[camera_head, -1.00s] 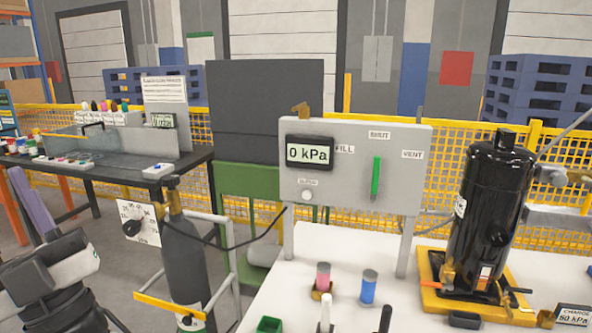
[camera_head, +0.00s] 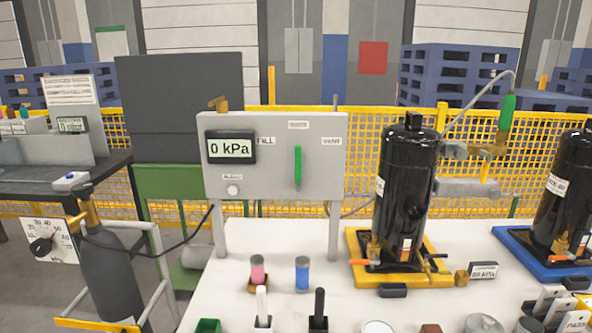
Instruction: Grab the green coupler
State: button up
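The green coupler (camera_head: 507,111) is a green sleeve that hangs nearly upright at the upper right, behind and to the right of the black compressor (camera_head: 405,190). A thin grey hose (camera_head: 482,92) arches over and meets its top. Brass-coloured fittings (camera_head: 490,149) show just below it; I cannot tell whether they are joined to it. My gripper is not in view.
A grey panel (camera_head: 230,185) reading 0 kPa, with a green lever, stands on the white table (camera_head: 250,235). The compressor is on a yellow base (camera_head: 400,280). A second black compressor (camera_head: 565,205) is at the right edge. Yellow mesh fencing (camera_head: 530,170) runs behind.

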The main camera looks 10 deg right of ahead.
aim_at(509, 100)
jog(key=z, duration=1.45)
